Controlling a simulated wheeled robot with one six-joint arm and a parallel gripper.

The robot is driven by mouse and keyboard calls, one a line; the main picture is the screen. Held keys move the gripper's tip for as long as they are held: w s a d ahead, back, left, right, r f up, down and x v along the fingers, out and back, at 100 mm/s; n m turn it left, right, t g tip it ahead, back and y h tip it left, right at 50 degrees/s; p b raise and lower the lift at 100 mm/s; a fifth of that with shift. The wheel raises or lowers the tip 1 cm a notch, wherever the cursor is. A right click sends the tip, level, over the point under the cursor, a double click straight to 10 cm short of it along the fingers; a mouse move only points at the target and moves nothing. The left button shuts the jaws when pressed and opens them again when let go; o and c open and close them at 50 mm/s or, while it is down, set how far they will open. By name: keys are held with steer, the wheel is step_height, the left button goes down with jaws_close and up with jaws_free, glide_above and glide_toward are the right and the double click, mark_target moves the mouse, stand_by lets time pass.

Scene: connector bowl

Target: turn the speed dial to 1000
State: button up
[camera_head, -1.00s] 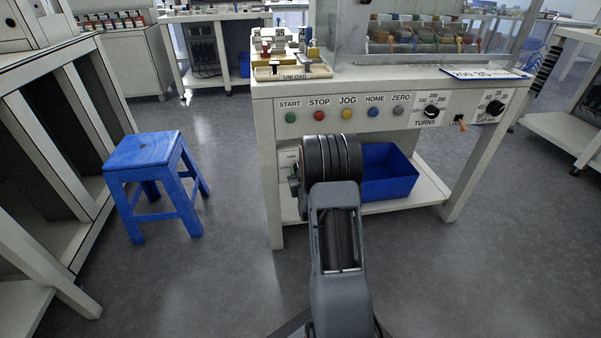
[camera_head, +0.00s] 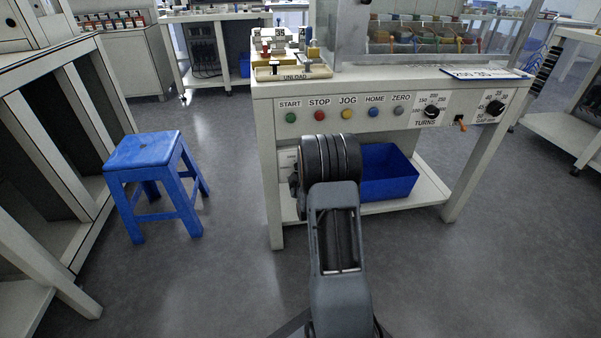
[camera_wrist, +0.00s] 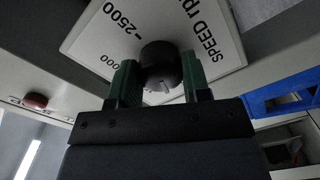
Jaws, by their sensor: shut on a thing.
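The speed dial is a round black knob (camera_wrist: 160,56) on a white plate (camera_wrist: 92,38) in the wrist view. The plate reads "SPEED rp", "2500" and a partly hidden number ending in "000". A small pale mark shows on the knob; I cannot tell which value it points to. My gripper (camera_wrist: 159,78) has its two green fingers on either side of the knob, shut on it. The lower part of the scale is hidden behind the gripper. In the head view my arm covers the dial.
The machine bench front (camera_head: 270,120) carries several coloured buttons, a turns dial (camera_head: 431,112) and a gap dial (camera_head: 494,108). A blue bin (camera_head: 395,180) sits on the shelf beside my arm. A blue stool (camera_head: 145,152) stands at left, with open floor between.

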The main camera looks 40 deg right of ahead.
steer(key=shift+n, duration=1.7)
steer(key=o, duration=0.9)
steer(key=p+v, duration=0.3)
steer(key=v, duration=1.1)
steer(key=shift+f, duration=0.1)
